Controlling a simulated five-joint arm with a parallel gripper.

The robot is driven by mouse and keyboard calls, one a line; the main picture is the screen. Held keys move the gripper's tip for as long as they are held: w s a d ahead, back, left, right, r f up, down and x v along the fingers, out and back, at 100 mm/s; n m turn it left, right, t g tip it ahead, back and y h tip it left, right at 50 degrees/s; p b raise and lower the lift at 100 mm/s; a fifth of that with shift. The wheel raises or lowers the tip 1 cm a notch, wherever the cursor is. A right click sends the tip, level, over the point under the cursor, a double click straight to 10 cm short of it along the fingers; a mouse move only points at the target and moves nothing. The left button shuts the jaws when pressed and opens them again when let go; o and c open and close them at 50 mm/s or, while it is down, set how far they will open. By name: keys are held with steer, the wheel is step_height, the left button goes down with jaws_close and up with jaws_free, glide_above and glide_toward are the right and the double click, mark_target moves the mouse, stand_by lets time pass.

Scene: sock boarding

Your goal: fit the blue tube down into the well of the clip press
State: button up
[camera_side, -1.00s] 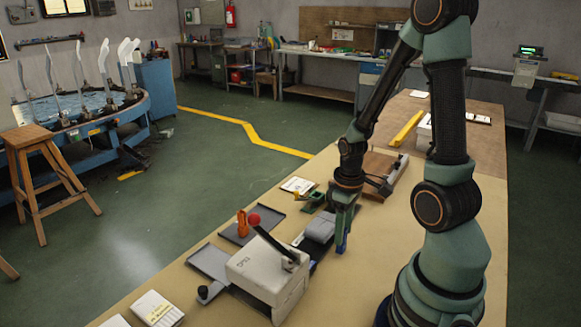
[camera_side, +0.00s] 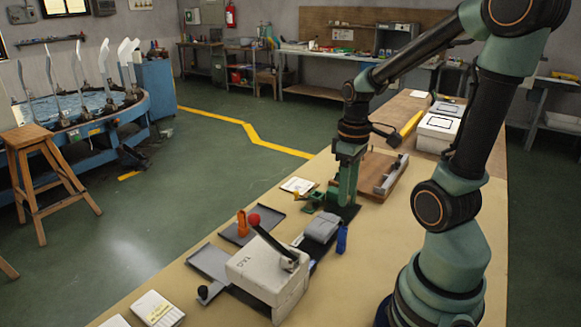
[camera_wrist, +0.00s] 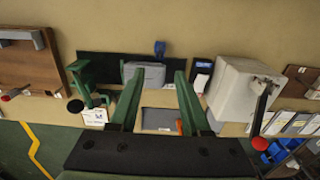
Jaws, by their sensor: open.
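The blue tube (camera_side: 342,238) stands upright, as far as I can tell, by the grey block (camera_side: 321,228) in the side view. The wrist view shows the tube (camera_wrist: 160,48) just beyond the grey block, outside my fingers. My gripper (camera_side: 346,204) points down behind the tube in the side view, apart from it. In the wrist view my gripper (camera_wrist: 160,73) is open and empty, its fingers spread either side of the grey block. A white press-like box (camera_side: 268,270) has a black lever with a red knob. I cannot make out a well.
A small green fixture (camera_side: 316,198) and a wooden board (camera_side: 370,172) lie farther back on the bench. Grey trays (camera_side: 212,262) and an orange piece (camera_side: 242,224) lie to the left. The bench right of the tube is clear.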

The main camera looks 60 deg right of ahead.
steer(key=w+a+r+t, duration=0.2)
steer(key=w+a+r, duration=0.2)
steer(key=a, duration=0.3)
steer(key=shift+r+t+h, duration=0.4)
steer(key=shift+r, duration=0.45)
steer(key=shift+o, duration=0.9)
steer(key=w+a+r+t, duration=0.1)
steer(key=a+r+t, duration=0.1)
steer(key=a+r, duration=0.2)
steer(key=a, duration=0.3)
steer(key=shift+w+t+y, duration=0.25)
steer(key=shift+t+y, duration=0.15)
